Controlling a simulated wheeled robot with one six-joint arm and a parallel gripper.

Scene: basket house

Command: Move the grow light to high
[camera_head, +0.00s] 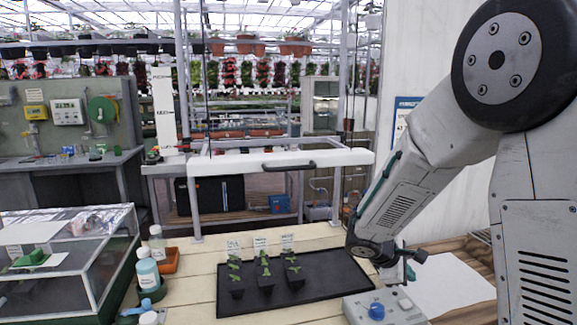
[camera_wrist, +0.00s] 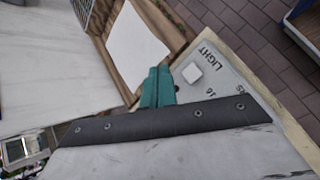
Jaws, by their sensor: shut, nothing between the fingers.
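The grow light (camera_head: 240,163) is a long white bar with a dark handle (camera_head: 288,165) on its front, held level between upright posts above the bench. A white upright board (camera_head: 163,105) with small dark lettering stands at its left; the lettering is too small to read surely. My gripper (camera_head: 412,268) is low at the right, over a grey control box (camera_head: 390,308), well below and right of the handle. Its teal fingers (camera_wrist: 158,88) are shut and empty in the wrist view. The box (camera_wrist: 222,82) shows there with the word LIGHT and a white button (camera_wrist: 192,73).
A black tray (camera_head: 315,290) with several potted seedlings (camera_head: 264,272) lies under the light. Bottles (camera_head: 147,271) and a glass case (camera_head: 80,250) stand at the left. A white sheet (camera_head: 450,285) lies right of the box. The space between tray and light is clear.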

